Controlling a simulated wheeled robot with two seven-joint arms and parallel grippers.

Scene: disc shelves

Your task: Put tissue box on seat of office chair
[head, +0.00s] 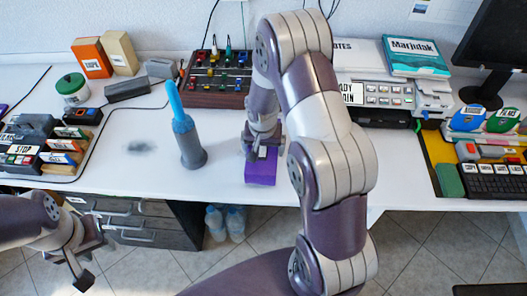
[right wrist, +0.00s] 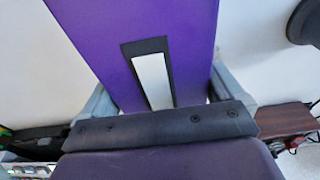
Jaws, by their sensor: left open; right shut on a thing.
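The purple tissue box (head: 261,170) is at the front edge of the white desk, below my right gripper (head: 264,146). In the right wrist view the purple box (right wrist: 100,35) fills the middle, with a dark slot and a white strip on its face. My right gripper (right wrist: 165,105) is shut on it, one finger at each side. I cannot tell whether the box touches the desk. My left gripper (head: 80,268) is open and empty at the lower left, in front of the drawers. No office chair shows in either view.
The white desk (head: 130,180) carries a blue-topped grey bottle-like object (head: 186,135), a control box (head: 213,80), orange and tan boxes, and labelled items at left and right. A keyboard (head: 495,180) lies at right. Drawers (head: 135,220) and bottles (head: 225,222) are below. Tiled floor shows in front.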

